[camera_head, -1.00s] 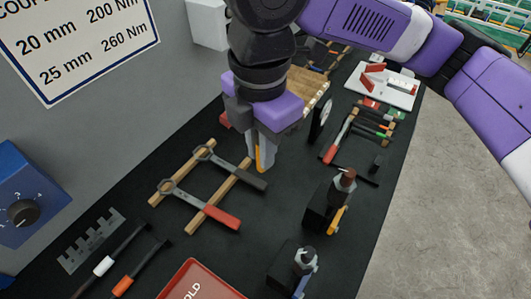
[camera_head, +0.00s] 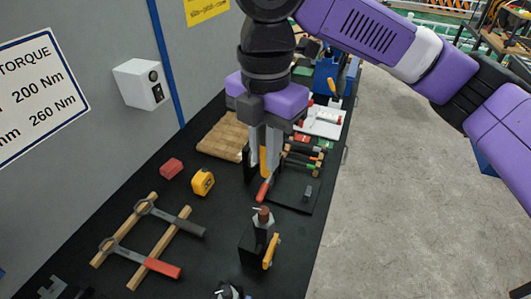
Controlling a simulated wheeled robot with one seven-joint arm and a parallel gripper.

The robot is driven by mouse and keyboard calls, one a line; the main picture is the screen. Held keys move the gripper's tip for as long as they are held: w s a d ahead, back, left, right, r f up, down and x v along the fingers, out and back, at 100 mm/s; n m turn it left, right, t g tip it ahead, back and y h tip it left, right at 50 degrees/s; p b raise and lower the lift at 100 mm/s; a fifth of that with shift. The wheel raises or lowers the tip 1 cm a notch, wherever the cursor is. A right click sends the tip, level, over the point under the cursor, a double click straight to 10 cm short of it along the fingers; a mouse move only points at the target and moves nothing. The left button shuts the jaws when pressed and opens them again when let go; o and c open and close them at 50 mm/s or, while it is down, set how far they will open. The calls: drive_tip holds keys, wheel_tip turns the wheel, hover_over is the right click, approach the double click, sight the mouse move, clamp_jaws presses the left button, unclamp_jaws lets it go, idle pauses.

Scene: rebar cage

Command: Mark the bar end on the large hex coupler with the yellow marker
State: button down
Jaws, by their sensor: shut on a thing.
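My gripper (camera_head: 266,172) points down above the black bench, shut on the yellow marker (camera_head: 264,158), whose yellow body shows between the fingers. A hex coupler (camera_head: 263,233) with a brown bar end (camera_head: 264,214) on top stands in a black block (camera_head: 252,250), with a yellow-handled part at its side. It is below the gripper in the picture and apart from it. A second coupler (camera_head: 228,292) is cut off at the bottom edge. I take the brown-topped one as the large coupler, but size is hard to compare. The marker's tip is hard to make out.
Two wrenches (camera_head: 150,255) lie across wooden strips at the left. A yellow tape measure (camera_head: 202,182) and a red block (camera_head: 172,168) sit behind them. Red- and green-handled tools (camera_head: 305,150) and a white board (camera_head: 322,122) lie farther back. A grey wall borders the left.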

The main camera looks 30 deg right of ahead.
sight(265, 175)
drive_tip(key=shift+s+f, duration=0.1)
drive_tip(key=shift+f, duration=0.2)
wheel_tip(265, 175, down, 5)
drive_tip(key=b, duration=0.6)
drive_tip(key=shift+f, duration=0.15)
drive_tip(key=shift+f+b, duration=0.35)
drive_tip(key=shift+f, duration=0.6)
idle(0.3)
drive_tip(key=shift+s+a+r+p, duration=0.2)
drive_tip(key=shift+s+a+p, duration=0.55)
drive_tip(key=shift+s+a, duration=0.3)
drive_tip(key=shift+s+a+p, duration=0.35)
drive_tip(key=shift+a, duration=0.05)
drive_tip(key=shift+f, duration=0.1)
drive_tip(key=shift+w+d+f, duration=0.1)
drive_tip(key=shift+w+d, duration=1.35)
